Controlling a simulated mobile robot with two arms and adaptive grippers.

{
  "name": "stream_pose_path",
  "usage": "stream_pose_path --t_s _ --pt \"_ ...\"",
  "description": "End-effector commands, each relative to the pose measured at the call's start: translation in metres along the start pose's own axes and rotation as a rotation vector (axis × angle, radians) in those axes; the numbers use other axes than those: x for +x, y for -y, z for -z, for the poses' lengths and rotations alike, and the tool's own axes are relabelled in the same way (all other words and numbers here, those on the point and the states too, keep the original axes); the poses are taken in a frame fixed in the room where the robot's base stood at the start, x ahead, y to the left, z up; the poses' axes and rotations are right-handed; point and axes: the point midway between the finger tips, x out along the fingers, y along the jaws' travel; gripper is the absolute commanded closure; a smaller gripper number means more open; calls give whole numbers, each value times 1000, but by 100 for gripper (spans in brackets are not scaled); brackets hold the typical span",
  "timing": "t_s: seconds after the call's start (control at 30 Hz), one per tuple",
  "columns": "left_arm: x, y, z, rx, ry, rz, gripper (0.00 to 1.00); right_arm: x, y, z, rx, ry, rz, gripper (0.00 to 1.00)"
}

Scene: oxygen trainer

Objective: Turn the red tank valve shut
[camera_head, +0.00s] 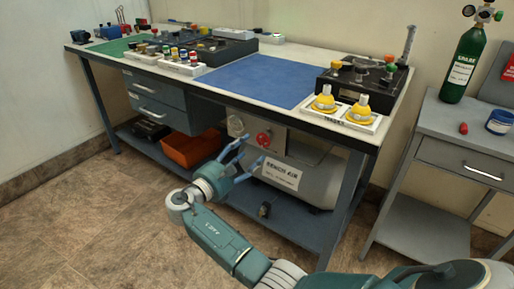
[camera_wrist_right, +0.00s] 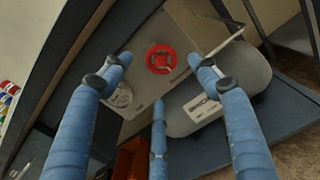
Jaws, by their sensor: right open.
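The red tank valve (camera_head: 263,139) is a small round handwheel on a pale panel beside the grey tank (camera_head: 322,184) under the workbench. It shows in the right wrist view as a red spoked wheel (camera_wrist_right: 161,58), upper middle of the picture. My right gripper (camera_head: 244,160) has blue fingers spread open and empty, pointing at the panel. In the right wrist view the fingers (camera_wrist_right: 158,75) stand spread around the line of sight to the wheel. A gap seems to remain between them; contact cannot be told. My left gripper is not in view.
The workbench (camera_head: 312,112) overhangs the tank and valve. An orange bin (camera_head: 190,149) sits on the lower shelf (camera_head: 276,215), left of the valve. A round pale gauge (camera_wrist_right: 119,95) is near the wheel. A grey side table (camera_head: 455,128) stands right. The floor in front is clear.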

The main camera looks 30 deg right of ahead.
Motion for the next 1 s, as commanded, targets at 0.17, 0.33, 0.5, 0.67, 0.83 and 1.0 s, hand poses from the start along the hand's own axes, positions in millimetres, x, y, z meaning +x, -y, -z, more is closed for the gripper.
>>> stream_pose_path --t_s 0.17,0.33,0.5,0.67,0.83,1.0 --pt "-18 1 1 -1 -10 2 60 36 1 1 1 2 2 39" --pt "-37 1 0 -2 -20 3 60 66 1 1 2 -1 2 39" --pt "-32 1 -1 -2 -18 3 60 85 0 1 2 -2 0 39" --pt "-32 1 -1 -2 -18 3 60 91 0 2 2 -4 -1 39" --pt "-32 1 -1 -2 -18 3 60 91 0 2 2 -4 -1 39" --pt "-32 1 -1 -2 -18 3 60 91 0 1 2 -4 -1 63"
